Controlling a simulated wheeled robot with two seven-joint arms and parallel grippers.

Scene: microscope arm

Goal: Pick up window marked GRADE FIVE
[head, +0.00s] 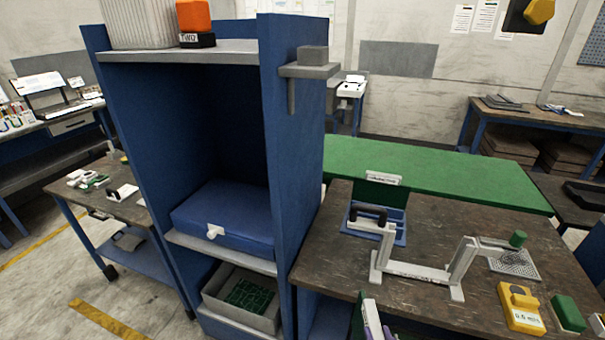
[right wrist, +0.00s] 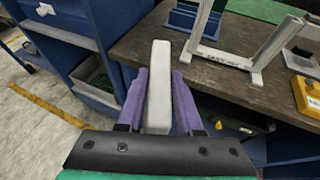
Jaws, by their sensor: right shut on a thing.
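My right gripper (right wrist: 161,100) has purple fingers shut on a long pale grey bar (right wrist: 160,70), which sticks out beyond them. No marking shows on the bar. The gripper (head: 372,322) also shows at the bottom edge of the head view, in front of the table. A pale frame (head: 415,271) with two uprights and a crossbar stands on the brown table (head: 440,222). Its crossbar carries small dark lettering too blurred to read surely; the frame also shows in the right wrist view (right wrist: 228,61). No clearly legible GRADE FIVE mark shows. My left gripper is out of view.
A tall blue cabinet (head: 308,150) stands left of the table, with a blue case (head: 228,215) on its shelf. A blue tray (head: 400,225) lies behind the frame. A yellow device (head: 521,307) and a green block (head: 568,313) sit at the table's right front.

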